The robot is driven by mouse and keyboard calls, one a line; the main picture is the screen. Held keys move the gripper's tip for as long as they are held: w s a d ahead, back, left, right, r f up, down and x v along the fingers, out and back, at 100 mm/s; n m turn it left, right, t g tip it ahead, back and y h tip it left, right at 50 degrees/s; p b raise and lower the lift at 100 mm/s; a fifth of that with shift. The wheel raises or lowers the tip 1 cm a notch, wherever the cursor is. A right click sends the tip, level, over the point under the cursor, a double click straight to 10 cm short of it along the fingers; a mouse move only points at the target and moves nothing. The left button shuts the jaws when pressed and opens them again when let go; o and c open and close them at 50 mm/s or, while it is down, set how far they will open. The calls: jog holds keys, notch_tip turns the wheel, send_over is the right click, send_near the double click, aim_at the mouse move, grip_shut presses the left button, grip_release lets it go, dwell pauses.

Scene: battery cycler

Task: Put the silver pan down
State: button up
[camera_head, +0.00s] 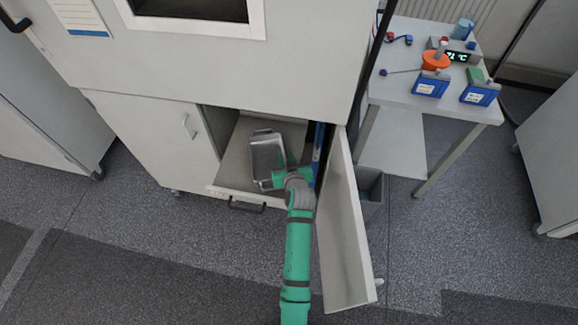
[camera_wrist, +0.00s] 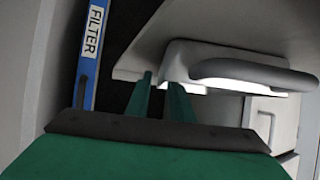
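The silver pan (camera_head: 268,155) is a shallow rectangular metal tray, seen over the pulled-out shelf (camera_head: 234,152) at the lower opening of the large cabinet. My gripper (camera_head: 280,178) is at the pan's lower right side. I cannot tell whether the pan's underside touches the shelf.
The open cabinet door (camera_head: 345,235) stands just right of my arm. A blue strip marked FILTER (camera_wrist: 92,45) is upright beside the opening. A grey bin (camera_head: 370,190) is behind the door. A side table (camera_head: 402,92) at right holds blue boxes. Shelf space left of the pan is clear.

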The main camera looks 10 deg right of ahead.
jog(key=v, duration=1.1)
jog(key=shift+s+r, duration=0.1)
